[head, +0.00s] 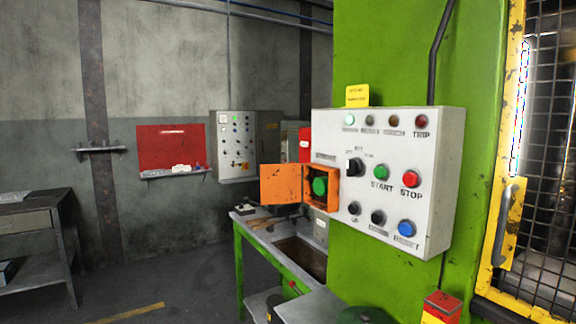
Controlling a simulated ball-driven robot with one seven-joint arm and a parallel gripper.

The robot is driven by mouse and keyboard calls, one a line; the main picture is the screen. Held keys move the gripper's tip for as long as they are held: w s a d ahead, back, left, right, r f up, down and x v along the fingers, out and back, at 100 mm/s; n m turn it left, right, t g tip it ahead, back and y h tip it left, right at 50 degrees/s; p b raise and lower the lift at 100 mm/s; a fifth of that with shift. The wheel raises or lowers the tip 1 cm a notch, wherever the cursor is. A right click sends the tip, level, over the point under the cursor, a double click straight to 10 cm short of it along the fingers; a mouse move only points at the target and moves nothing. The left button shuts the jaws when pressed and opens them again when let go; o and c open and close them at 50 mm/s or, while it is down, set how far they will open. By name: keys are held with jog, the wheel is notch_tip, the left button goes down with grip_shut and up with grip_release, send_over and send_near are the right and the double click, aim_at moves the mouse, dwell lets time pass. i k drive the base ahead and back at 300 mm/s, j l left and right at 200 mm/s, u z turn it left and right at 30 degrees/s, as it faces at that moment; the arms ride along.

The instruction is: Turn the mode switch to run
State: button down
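The mode switch appears to be the black rotary knob (354,166) at the upper left of the light grey control panel (436,135) on the green machine. Small labels sit above and to the right of the knob, too small to read. Its exact pointing direction is hard to tell. To its right are the green START button (381,172) and the red STOP button (411,179). My gripper is not in view.
An orange box (333,189) with its door (281,184) swung open left holds a green button (320,186), left of the panel. Black knobs and a blue RESET button (407,228) sit below. A yellow-framed mesh guard (510,130) stands right. Floor is open at left.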

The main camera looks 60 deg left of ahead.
aim_at(354, 167)
jog(key=u, duration=1.25)
